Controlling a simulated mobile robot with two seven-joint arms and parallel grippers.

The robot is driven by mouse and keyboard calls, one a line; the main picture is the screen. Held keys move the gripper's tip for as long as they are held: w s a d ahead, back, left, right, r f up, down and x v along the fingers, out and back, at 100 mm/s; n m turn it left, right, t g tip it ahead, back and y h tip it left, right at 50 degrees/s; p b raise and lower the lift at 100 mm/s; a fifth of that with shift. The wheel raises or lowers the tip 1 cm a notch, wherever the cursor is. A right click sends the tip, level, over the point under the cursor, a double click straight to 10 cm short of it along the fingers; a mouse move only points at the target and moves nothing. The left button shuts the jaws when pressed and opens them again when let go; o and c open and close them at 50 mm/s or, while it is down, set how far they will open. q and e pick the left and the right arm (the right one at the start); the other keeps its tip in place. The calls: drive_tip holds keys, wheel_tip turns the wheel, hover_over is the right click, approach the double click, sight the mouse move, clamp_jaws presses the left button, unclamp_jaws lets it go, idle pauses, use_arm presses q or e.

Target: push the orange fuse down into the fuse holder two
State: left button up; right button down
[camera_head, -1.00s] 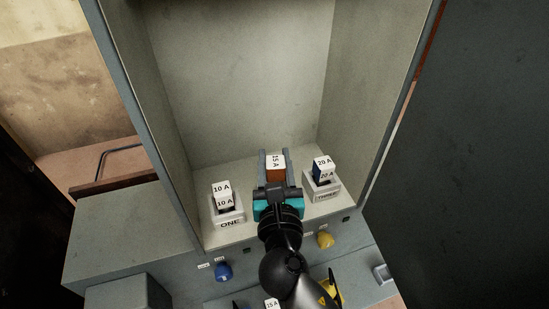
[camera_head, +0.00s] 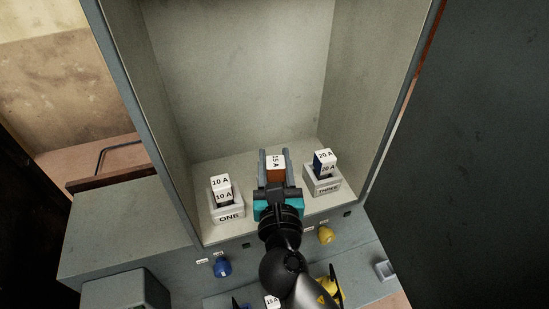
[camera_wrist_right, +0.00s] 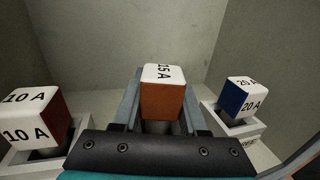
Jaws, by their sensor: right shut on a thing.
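The orange fuse (camera_head: 275,173) has a white top marked 15 A and sits in the middle of the cabinet floor. It also shows in the right wrist view (camera_wrist_right: 161,98). My right gripper (camera_head: 274,166) is shut on the orange fuse, with one grey finger on each side of it. My right gripper and wrist cover fuse holder two, so I cannot see how deep the fuse sits.
A 10 A fuse (camera_head: 221,184) stands in holder ONE (camera_head: 229,214) on the left. A 20 A fuse (camera_head: 323,163) stands in holder THREE (camera_head: 326,187) on the right. Cabinet walls enclose the back and sides. A blue knob (camera_head: 222,267) and a yellow knob (camera_head: 325,235) are on the front below.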

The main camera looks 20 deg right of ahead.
drive_tip(key=shift+f+b, duration=0.5)
drive_tip(key=shift+f, duration=0.2)
drive_tip(key=shift+c, duration=1.8)
unclamp_jaws()
drive_tip(key=shift+r, duration=0.15)
drive_tip(key=shift+r+p, duration=3.95)
drive_tip(key=shift+p, duration=0.55)
drive_tip(key=shift+f, duration=0.1)
